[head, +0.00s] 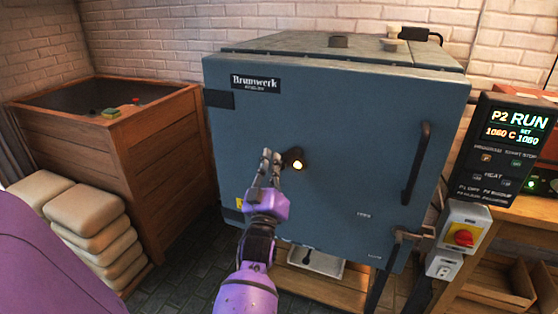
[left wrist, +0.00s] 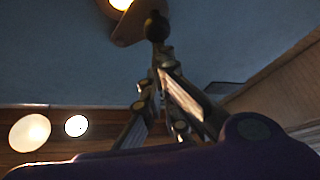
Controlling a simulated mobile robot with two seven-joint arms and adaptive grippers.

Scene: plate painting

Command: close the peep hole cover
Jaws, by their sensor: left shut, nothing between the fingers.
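The blue-grey kiln door (head: 330,120) is shut. Its peep hole (head: 298,166) glows yellow-white, so it is at least partly uncovered. The dark peep hole cover (head: 290,156) shows beside the glow in the head view, partly hidden by my gripper. In the left wrist view the glowing hole (left wrist: 121,4) is at the top edge, with the brownish cover (left wrist: 128,32) next to it and a black knob (left wrist: 157,26). My left gripper (head: 270,156) is shut and empty, just left of the cover. Its fingertips (left wrist: 160,60) appear close to the knob; contact is unclear.
A door handle (head: 416,163) and latch are on the right. A control panel (head: 508,145) reading RUN and a red-yellow switch (head: 463,237) stand further right. A wooden bin (head: 120,150) and stacked sacks (head: 85,225) are left. The door face around the hole is clear.

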